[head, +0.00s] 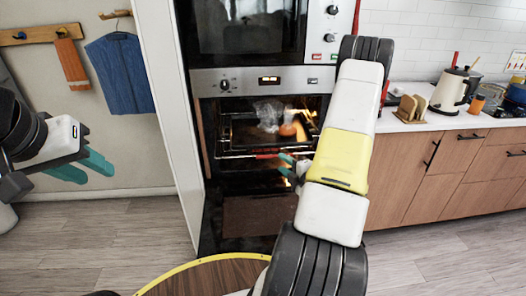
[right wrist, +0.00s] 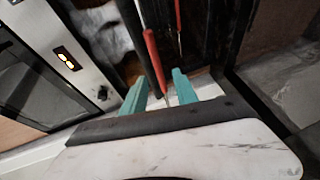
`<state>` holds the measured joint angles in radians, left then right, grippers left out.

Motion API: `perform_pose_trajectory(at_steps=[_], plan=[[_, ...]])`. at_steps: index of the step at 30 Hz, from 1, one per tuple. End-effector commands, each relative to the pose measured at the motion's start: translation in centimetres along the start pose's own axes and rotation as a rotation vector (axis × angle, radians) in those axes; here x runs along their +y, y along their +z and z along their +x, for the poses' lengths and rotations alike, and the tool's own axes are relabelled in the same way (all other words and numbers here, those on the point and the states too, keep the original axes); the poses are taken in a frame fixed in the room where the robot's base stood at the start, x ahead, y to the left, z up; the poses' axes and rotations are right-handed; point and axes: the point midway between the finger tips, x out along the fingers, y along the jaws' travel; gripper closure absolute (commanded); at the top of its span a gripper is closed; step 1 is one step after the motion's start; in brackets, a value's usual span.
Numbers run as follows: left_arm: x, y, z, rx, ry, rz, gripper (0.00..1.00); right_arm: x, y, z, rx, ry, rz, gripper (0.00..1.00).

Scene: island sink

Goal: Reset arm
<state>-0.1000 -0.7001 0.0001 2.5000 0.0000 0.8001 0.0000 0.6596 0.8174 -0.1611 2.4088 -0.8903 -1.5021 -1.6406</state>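My left gripper (head: 86,168) is at the left of the head view, its teal fingers apart and empty, in front of the wall. My right arm crosses the middle of the head view. My right gripper shows in the right wrist view (right wrist: 159,94), its teal fingers apart. A red bar (right wrist: 153,62) shows between and beyond them; I cannot tell if they touch it. In the head view the right fingers are partly hidden by my arm, near the oven rack (head: 240,154).
The oven (head: 262,80) has its cavity exposed, with a clear crumpled-looking item (head: 268,112) and an orange item (head: 288,129) inside. The left floor (head: 100,235) is clear.

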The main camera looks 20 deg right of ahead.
Motion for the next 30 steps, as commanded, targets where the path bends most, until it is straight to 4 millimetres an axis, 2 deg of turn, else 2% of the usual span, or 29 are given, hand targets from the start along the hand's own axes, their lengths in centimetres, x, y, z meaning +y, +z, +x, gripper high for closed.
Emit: perform_pose_trajectory(at_steps=[15,19,23,25,30], plan=[[0.0,0.0,0.0,0.000,0.000,0.000,0.64,0.1,0.0,-0.4,0.000,0.001,0.000,0.65],[0.0,0.0,0.0,0.000,0.000,0.000,0.64,1.1,-0.1,0.3,-0.002,-0.027,0.012,0.65],[0.0,0.0,0.0,0.000,0.000,0.000,0.64,3.8,-0.3,1.7,-0.034,-0.107,0.069,0.65],[0.0,0.0,0.0,0.000,0.000,0.000,0.64,5.8,-0.6,2.2,-0.071,-0.162,0.128,0.65],[0.0,0.0,0.0,0.000,0.000,0.000,0.64,11.1,-2.1,1.9,-0.194,-0.269,0.331,0.65]])
